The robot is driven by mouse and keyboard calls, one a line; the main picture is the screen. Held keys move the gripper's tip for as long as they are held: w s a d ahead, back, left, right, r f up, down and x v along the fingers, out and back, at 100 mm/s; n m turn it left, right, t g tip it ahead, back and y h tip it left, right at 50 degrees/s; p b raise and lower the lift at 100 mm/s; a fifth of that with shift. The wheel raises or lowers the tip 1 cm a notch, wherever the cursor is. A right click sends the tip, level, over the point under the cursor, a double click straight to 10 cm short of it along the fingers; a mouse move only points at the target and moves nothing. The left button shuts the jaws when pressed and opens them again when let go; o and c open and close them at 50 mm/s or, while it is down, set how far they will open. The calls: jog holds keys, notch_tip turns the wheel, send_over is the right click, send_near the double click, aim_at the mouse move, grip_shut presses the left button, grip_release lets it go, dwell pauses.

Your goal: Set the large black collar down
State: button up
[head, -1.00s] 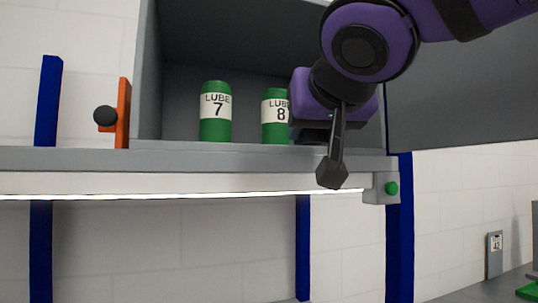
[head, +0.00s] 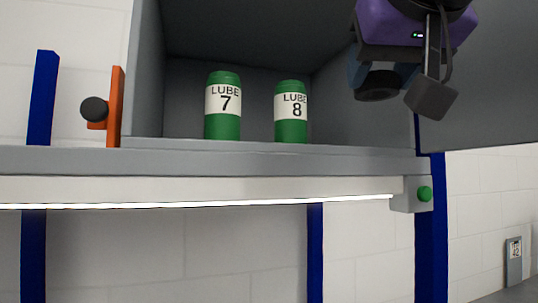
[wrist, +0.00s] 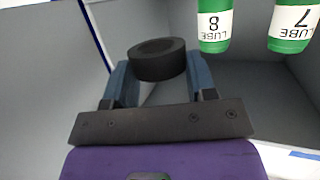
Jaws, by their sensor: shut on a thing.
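The large black collar (head: 377,87) is a short, dark, round piece at the upper right of the head view. It also shows in the wrist view (wrist: 158,62), between the blue-grey fingers. My gripper (head: 379,76) is shut on the collar and holds it in the air, in front of the right end of the open grey cabinet. In the wrist view my gripper (wrist: 158,68) has one finger on each side of the collar. The collar's underside is not clearly visible.
Two green cans, LUBE 7 (head: 223,107) and LUBE 8 (head: 291,113), stand on the cabinet shelf (head: 270,159). An orange latch with a black knob (head: 95,109) is at the left. The open cabinet door (head: 480,80) is at the right. Shelf room right of LUBE 8 is clear.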

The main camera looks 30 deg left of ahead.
jog(key=x, duration=0.5)
jog(key=w+r+x, duration=0.1)
jog(key=x, duration=0.3)
jog(key=d+r+x, duration=0.1)
jog(key=x, duration=0.4)
jog(key=shift+w+a+r, duration=0.2)
jog(key=shift+w, duration=0.3)
jog(key=shift+f, duration=1.75)
jog(key=shift+f, duration=0.15)
jog(key=o, duration=1)
